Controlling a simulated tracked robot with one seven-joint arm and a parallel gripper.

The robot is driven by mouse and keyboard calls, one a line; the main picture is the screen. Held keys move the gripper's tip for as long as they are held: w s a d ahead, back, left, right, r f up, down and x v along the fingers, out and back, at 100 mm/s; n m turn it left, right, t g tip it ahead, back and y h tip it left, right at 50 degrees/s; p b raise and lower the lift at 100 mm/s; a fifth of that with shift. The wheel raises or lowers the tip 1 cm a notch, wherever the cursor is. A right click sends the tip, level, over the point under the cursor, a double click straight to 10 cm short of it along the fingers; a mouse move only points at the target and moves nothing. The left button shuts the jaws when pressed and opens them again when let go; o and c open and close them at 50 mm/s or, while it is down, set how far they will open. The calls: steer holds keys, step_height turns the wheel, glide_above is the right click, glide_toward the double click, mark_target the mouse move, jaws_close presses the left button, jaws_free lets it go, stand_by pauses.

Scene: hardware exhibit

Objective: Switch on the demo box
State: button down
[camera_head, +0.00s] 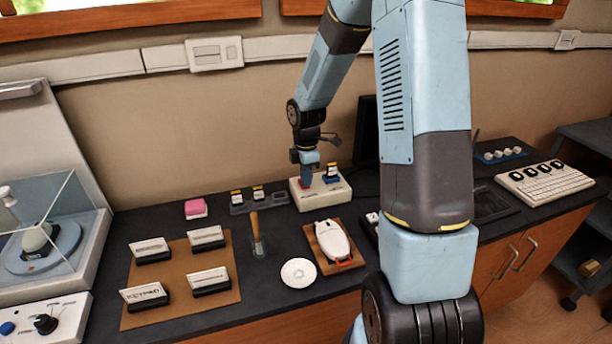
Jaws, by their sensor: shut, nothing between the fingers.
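The likely demo box (328,197) is a cream box at the back of the dark counter, left of my forearm. A red part (304,188) shows on its left top, and a small blue, yellow and white piece (331,174) stands on its right top. My gripper (306,183) points down at the left half of the box, its shut fingertips at the red part. I cannot tell whether they touch it or hover just above. The fingers partly hide the red part, so its position cannot be read.
A rack (272,198) with small labelled pieces stands left of the box. A white device on a wooden board (355,262) and a round white dish (298,272) lie in front. A brown mat (183,290) holds several label blocks. A keyboard-like panel (544,184) stands right.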

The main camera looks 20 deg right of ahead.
steer(key=shift+s+f, duration=0.15)
steer(key=shift+w, duration=0.2)
steer(key=shift+w+r, duration=0.2)
steer(key=shift+w, duration=0.45)
steer(key=shift+r, duration=0.3)
step_height(320, 180, up, 13)
steer(key=shift+w+r, duration=0.15)
steer(key=shift+w, duration=0.05)
stand_by(0.3)
